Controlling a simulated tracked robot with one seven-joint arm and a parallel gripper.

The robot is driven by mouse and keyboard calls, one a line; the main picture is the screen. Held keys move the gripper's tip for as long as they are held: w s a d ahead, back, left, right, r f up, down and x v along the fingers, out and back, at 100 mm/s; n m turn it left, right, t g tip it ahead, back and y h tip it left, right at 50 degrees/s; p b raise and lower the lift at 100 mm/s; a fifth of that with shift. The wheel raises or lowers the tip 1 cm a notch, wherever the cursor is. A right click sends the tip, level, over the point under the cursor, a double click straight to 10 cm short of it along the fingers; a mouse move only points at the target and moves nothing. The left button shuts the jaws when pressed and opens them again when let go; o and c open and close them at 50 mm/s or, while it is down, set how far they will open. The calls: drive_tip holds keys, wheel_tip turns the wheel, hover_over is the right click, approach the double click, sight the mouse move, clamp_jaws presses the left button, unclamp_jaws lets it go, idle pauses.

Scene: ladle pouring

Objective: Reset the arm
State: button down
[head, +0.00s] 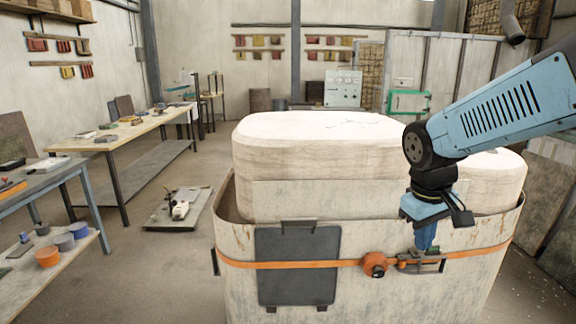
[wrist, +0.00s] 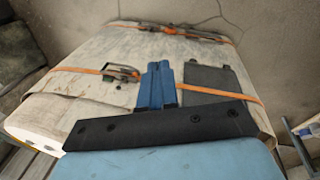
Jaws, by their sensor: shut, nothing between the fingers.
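My gripper (head: 427,247) hangs at the end of my blue arm on the right of the head view, pointing down in front of the large pale container. Its blue fingers are together and hold nothing. In the wrist view the gripper (wrist: 157,67) shows as two blue fingers side by side, over the container's side. In the head view the fingertips appear just above a metal buckle (head: 432,266) on the orange strap; I cannot tell whether they touch it.
The pale container (head: 480,285) carries white rounded blocks (head: 320,135), an orange strap (head: 290,265) and a dark panel (head: 298,280). Workbenches (head: 140,128) with tools stand at left. A low platform (head: 165,217) lies on the floor. Floor between benches and container is partly clear.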

drive_tip(key=s+a+r+m+t+y, duration=0.1)
drive_tip(key=s+a+r+m+t, duration=0.2)
drive_tip(key=s+r, duration=0.3)
drive_tip(key=shift+s+a+r+t+y, duration=0.3)
drive_tip(key=shift+r+t+y, duration=0.15)
drive_tip(key=shift+r, duration=0.35)
